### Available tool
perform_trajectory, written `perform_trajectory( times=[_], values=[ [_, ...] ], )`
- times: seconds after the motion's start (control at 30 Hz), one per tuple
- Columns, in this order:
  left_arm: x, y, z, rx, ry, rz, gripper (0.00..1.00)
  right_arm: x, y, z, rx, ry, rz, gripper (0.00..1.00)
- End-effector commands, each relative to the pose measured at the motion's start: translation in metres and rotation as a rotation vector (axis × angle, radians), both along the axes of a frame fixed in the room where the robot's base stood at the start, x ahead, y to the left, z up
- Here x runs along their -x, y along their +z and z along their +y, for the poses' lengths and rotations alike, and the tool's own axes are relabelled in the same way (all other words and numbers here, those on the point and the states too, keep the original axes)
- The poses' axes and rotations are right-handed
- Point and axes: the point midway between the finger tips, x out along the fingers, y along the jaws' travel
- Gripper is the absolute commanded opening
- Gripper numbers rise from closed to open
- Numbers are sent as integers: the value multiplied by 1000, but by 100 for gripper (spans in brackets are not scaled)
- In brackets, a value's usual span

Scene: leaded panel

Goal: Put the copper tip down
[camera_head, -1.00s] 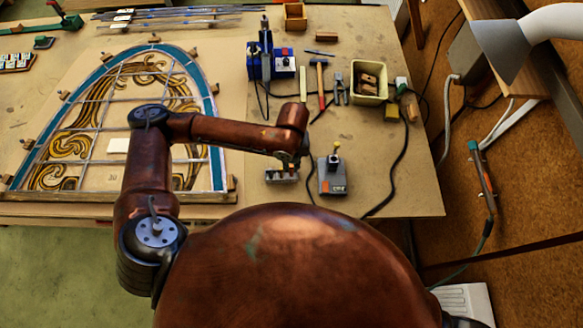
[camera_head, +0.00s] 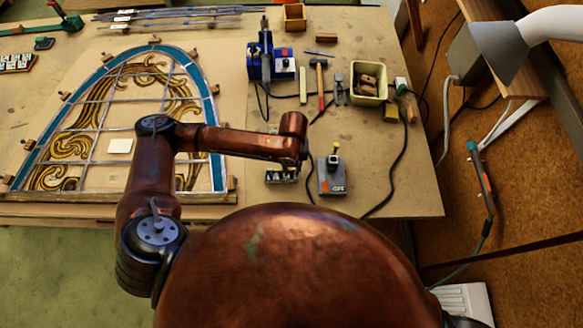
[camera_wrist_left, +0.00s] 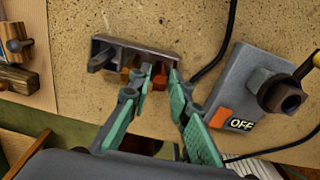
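My left gripper (camera_wrist_left: 160,77) reaches down to a small grey metal holder (camera_wrist_left: 103,44) in the left wrist view. Its teal fingertips are close together on a small reddish-brown copper tip (camera_wrist_left: 159,76), which sits at the holder's right part. The fingers hide most of the tip, so I cannot tell whether it rests in the holder. A darker peg shows at the holder's left end and an orange piece beside the left fingertip. In the head view the holder (camera_head: 271,178) is partly covered by my left arm. My right gripper is not in view.
A grey box (camera_wrist_left: 228,88) marked OFF, with a dark socket, stands just right of the gripper. The leaded panel (camera_head: 217,168) lies to the left. A hammer (camera_head: 320,80), a cream bin (camera_head: 368,97) and cables lie farther back. The table's front edge is near.

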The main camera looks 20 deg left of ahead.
Motion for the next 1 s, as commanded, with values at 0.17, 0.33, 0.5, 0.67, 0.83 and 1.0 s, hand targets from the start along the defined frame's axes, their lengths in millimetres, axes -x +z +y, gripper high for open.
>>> perform_trajectory(
  times=[0.17, 0.33, 0.5, 0.67, 0.83, 1.0],
  values=[
    [0, 0, 0, 0, 0, 0, 18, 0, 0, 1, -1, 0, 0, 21],
    [-1, 8, 0, 1, 0, -3, 18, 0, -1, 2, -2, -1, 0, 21],
    [-2, 36, -1, 1, -2, -6, 18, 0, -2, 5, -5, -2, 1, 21],
    [-2, 71, -1, 2, -2, -5, 18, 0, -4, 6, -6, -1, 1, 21],
    [-1, 102, -2, 2, -1, -4, 18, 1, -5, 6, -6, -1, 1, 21],
    [-1, 119, -2, 0, 0, -2, 18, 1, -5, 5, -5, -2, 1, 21]
  ],
)
